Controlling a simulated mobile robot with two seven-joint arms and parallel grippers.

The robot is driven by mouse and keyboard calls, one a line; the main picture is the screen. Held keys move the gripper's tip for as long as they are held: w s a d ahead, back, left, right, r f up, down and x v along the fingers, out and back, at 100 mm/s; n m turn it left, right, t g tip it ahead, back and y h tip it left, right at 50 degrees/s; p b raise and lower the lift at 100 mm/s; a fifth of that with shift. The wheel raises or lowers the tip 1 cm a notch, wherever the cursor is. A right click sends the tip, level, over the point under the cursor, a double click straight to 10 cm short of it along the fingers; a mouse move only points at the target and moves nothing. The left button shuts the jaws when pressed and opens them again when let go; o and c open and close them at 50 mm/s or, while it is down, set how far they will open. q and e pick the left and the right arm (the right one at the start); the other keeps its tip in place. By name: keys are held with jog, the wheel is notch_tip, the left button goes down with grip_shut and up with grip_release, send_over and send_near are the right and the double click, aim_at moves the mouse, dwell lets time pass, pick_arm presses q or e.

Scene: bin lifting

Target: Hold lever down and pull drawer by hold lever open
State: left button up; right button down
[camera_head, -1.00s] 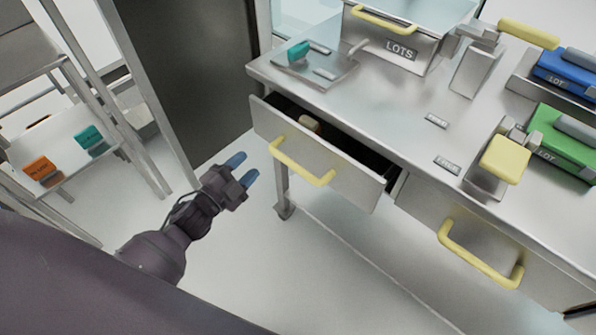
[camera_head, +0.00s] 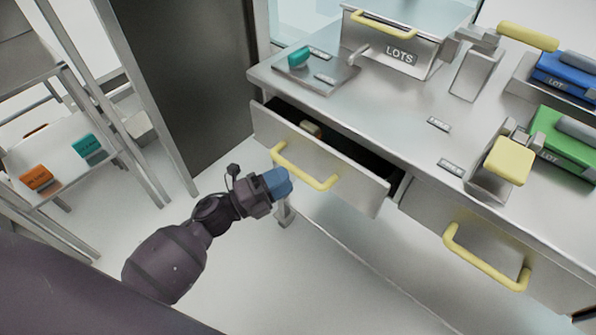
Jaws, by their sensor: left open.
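The left drawer (camera_head: 330,172) of the metal table stands partly open, with a yellow bar handle (camera_head: 305,170) on its front and a small tan object (camera_head: 311,129) inside. The right drawer (camera_head: 425,205) looks shut and has its own yellow handle (camera_head: 484,262). A yellow-padded lever (camera_head: 510,161) on a metal bracket stands on the table above the right drawer. A second yellow lever (camera_head: 528,36) is farther back. My left gripper (camera_head: 280,182) is open and empty, close to the left end of the left drawer's handle; its fingers overlap in this view. My right gripper is not in view.
The metal table (camera_head: 400,110) carries a bin marked LOTS (camera_head: 397,48), a plate with a teal piece (camera_head: 299,57), and blue (camera_head: 566,68) and green (camera_head: 568,138) boxes. A shelf rack (camera_head: 62,150) stands at left. Open floor lies below the drawers.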

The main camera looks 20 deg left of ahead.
aim_at(298, 171)
pick_arm(q)
jog(key=shift+x, duration=2.15)
grip_shut()
